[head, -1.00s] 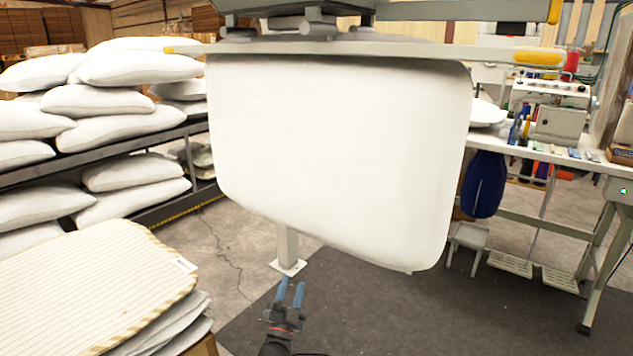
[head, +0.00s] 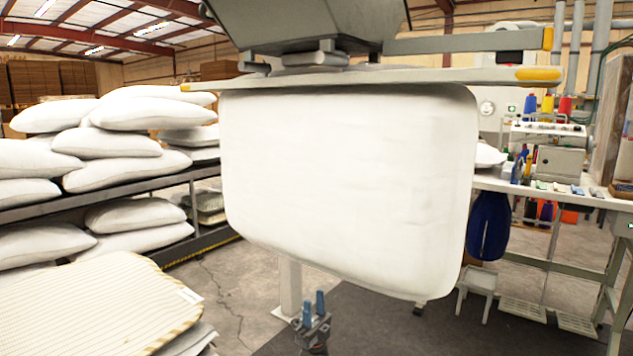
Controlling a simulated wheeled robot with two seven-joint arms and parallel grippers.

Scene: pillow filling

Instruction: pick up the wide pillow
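The wide pillow (head: 345,185) is white and hangs down from the filling machine's bar (head: 380,78) in the middle of the head view. Its top edge is at the bar. My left gripper (head: 314,303) has two blue fingertips pointing up, with a gap between them. It is open and empty, below the pillow's lower edge in the picture, and appears apart from it. My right gripper is not in view.
A rack with several white pillows (head: 120,145) stands at the left. A stack of striped covers (head: 90,310) is at the lower left. A sewing table (head: 560,190) with spools and a machine is at the right. A white post (head: 290,285) stands behind my gripper.

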